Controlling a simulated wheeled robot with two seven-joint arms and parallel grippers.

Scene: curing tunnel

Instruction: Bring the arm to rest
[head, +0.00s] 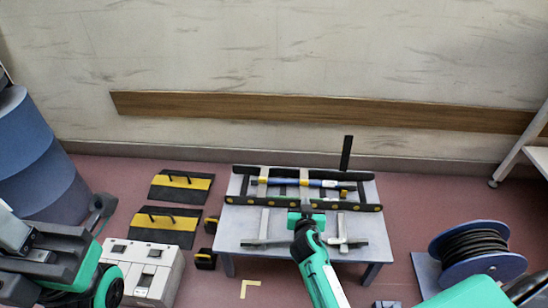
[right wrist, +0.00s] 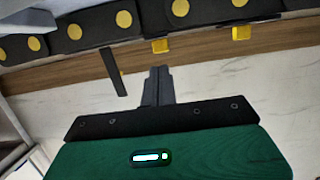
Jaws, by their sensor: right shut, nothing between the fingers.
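My right arm comes in from the lower right of the head view, teal and black. Its gripper (head: 305,208) is over the front middle of the table. In the right wrist view its dark fingers (right wrist: 157,85) are together, with nothing between them. My left arm (head: 75,265) shows folded at the lower left of the head view; I cannot make out its fingers clearly.
A small table (head: 230,225) carries a black frame with yellow dots (head: 350,206), a blue-banded tube (head: 318,183) and grey brackets (head: 345,228). Black-yellow plates (head: 165,225), a switch box (head: 150,265) and a blue drum (head: 35,150) stand left. A cable reel (head: 475,245) stands right.

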